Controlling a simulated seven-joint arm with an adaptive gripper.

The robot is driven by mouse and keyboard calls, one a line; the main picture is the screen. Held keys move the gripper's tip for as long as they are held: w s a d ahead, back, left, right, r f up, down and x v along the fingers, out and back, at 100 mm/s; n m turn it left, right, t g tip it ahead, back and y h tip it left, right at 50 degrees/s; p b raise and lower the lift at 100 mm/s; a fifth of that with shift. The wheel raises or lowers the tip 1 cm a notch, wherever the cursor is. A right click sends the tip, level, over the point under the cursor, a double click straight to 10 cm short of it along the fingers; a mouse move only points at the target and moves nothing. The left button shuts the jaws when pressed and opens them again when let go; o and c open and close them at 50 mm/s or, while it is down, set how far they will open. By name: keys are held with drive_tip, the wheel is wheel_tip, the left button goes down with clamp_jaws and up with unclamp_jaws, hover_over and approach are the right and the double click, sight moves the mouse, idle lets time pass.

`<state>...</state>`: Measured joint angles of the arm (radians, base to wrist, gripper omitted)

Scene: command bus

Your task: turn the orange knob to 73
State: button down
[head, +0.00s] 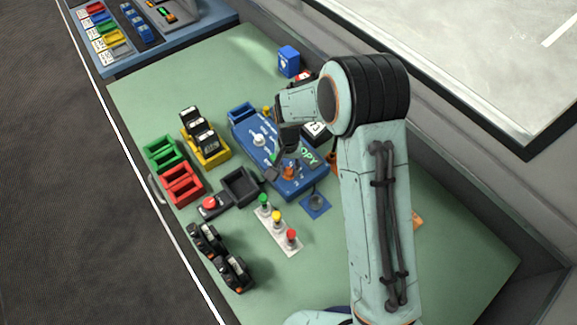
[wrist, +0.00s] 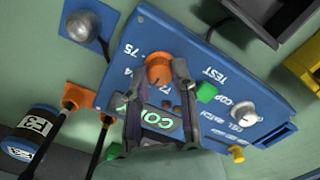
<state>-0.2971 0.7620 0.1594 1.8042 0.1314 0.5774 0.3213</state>
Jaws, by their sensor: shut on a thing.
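The orange knob (wrist: 159,70) sits on a blue panel (wrist: 206,62) near its end, beside printed numbers, of which 75 and 74 are legible. My gripper (wrist: 161,82) is shut on the knob, with one finger on each side of it in the wrist view. In the head view the knob (head: 289,172) shows small and partly hidden below my gripper (head: 284,165). A lit green display (wrist: 160,122) lies between the fingers, partly covered. The knob's pointer mark cannot be made out.
The panel also has a white knob (wrist: 243,111) and green buttons (wrist: 207,93). Button strip (head: 279,232), dark tray (head: 240,186) and red bin (head: 182,184) stand to the left.

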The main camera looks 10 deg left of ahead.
sight(289, 170)
idle(0.5)
drive_tip(key=c, duration=0.9)
unclamp_jaws()
wheel_tip(289, 170, up, 12)
